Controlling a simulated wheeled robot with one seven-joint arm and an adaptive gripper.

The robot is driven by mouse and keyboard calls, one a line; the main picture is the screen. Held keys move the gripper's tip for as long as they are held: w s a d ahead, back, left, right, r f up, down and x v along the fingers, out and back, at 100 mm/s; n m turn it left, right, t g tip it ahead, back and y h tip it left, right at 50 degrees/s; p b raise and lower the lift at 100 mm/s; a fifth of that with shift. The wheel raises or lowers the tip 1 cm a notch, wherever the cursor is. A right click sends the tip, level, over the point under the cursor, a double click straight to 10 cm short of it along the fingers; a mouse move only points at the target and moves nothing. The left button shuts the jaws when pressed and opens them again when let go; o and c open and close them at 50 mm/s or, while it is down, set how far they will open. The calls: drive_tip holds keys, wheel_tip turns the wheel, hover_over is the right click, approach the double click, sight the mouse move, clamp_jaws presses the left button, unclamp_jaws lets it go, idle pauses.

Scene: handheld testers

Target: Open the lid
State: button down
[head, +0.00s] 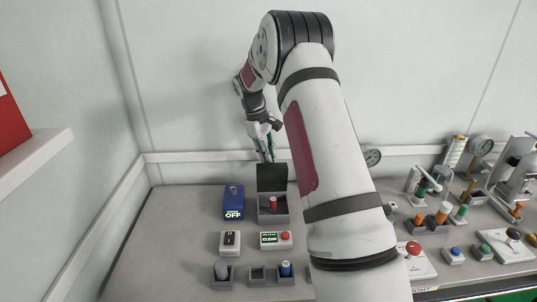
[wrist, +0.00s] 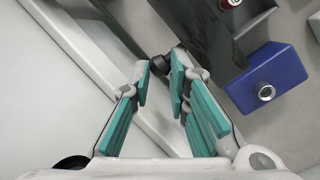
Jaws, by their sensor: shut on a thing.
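The grey box (head: 287,213) stands near the back of the table, with a red-topped part (head: 273,203) inside. Its dark lid (head: 271,178) stands about upright at the back edge, so the box is open. My gripper (head: 268,158) is at the top of the lid, reaching down from behind; its tips are partly hidden in the head view. In the wrist view, the teal-padded fingers of my gripper (wrist: 161,73) close around a small dark round knob (wrist: 161,65) at the edge of the lid (wrist: 208,27).
A blue box (head: 233,208) marked OFF stands left of the grey box; it also shows in the wrist view (wrist: 287,72). A switch (head: 230,241) and a CLEAR panel (head: 270,239) are in front. Button units and gauges crowd the right. The table's left side is free.

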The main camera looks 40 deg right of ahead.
drive_tip(key=c, duration=1.5)
unclamp_jaws()
drive_tip(key=shift+s+f, duration=0.5)
drive_tip(key=shift+f, duration=0.15)
drive_tip(key=shift+o, duration=0.2)
drive_tip(key=v, duration=1.2)
drive_tip(key=shift+w+r, duration=0.25)
drive_tip(key=shift+a, duration=0.1)
